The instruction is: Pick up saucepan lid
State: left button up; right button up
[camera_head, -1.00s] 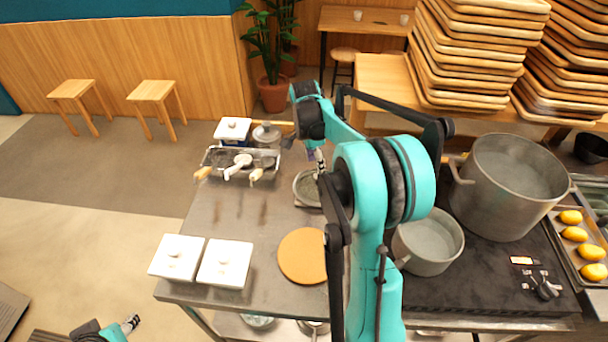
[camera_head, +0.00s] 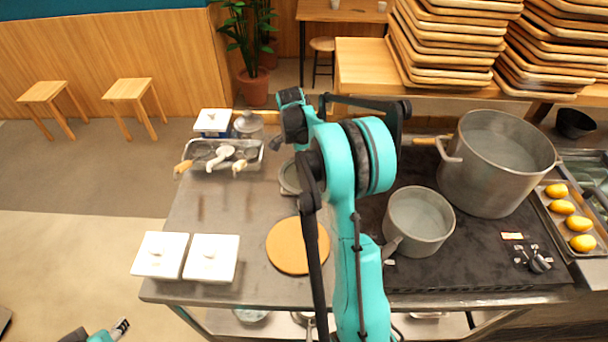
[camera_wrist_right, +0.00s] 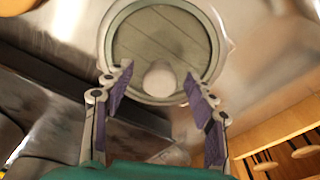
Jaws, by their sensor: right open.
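In the right wrist view, a round lid (camera_wrist_right: 125,42) with a metal rim and a pale knob (camera_wrist_right: 158,78) lies below my right gripper (camera_wrist_right: 158,84). The two purple-padded fingers are open, one on either side of the knob in the picture; I cannot tell whether they touch it. In the head view, a round metal piece that seems to be this lid (camera_head: 289,180) is partly hidden behind my right arm, and the gripper is mostly hidden too. A grey saucepan (camera_head: 420,220) stands uncovered right of the arm. My left gripper (camera_head: 121,327) is at the bottom left, away from the table.
A round brown board (camera_head: 285,248) and two white lidded boxes (camera_head: 160,255) lie at the front left. A large pot (camera_head: 497,165) is at the right. The table's left middle is clear.

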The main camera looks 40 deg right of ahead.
grip_shut()
jog(key=shift+r, duration=0.15)
